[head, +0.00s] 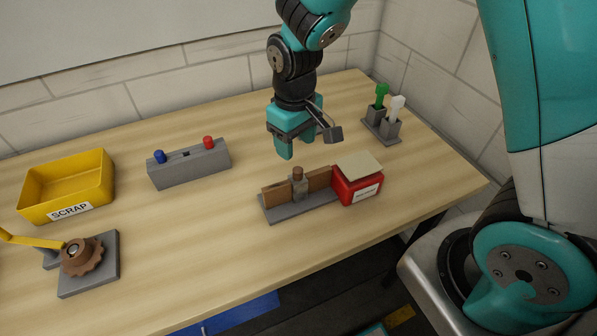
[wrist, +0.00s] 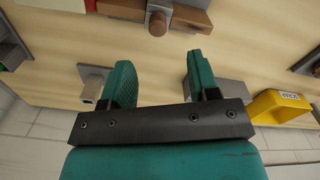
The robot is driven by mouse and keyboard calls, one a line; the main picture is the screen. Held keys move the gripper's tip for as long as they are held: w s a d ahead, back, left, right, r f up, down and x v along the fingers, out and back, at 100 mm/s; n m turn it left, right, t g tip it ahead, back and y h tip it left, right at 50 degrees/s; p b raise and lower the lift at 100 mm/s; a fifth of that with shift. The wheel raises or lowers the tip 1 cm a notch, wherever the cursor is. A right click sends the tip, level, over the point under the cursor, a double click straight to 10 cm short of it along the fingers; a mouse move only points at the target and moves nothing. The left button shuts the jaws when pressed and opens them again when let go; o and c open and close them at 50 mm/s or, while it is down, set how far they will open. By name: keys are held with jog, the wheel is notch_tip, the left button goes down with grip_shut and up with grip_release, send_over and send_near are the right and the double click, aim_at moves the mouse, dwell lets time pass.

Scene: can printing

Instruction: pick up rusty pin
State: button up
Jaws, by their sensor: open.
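The rusty pin (head: 298,174) is a short brown pin, upright in a grey post on a grey base (head: 283,212) with brown boards beside it. Its round end also shows in the wrist view (wrist: 157,24), at the top middle. My gripper (head: 288,146) is open and empty, above the table and behind the pin in the head view. In the wrist view its two teal fingers (wrist: 161,66) stand wide apart. The pin lies beyond the fingertips there, with bare table between them. The pin's lower part is hidden in the post.
A red box (head: 359,186) with a tan lid adjoins the fixture's right. A grey block (head: 190,166) with blue and red knobs, a yellow scrap bin (head: 68,187), a brown gear (head: 80,258) and a green-and-white holder (head: 381,127) stand around. The table's front is largely clear.

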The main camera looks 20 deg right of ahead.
aim_at(298, 169)
notch_tip(298, 169, down, 3)
jog(key=shift+f, duration=0.2)
jog(key=shift+s+d+f+p, duration=0.1)
jog(key=shift+f+p, duration=0.55)
jog(key=shift+f, duration=0.7)
jog(key=shift+s+d+f+p, duration=0.1)
jog(key=shift+f+p, duration=0.5)
jog(key=shift+f, duration=0.75)
jog(key=shift+w, duration=0.1)
jog(key=c, duration=1)
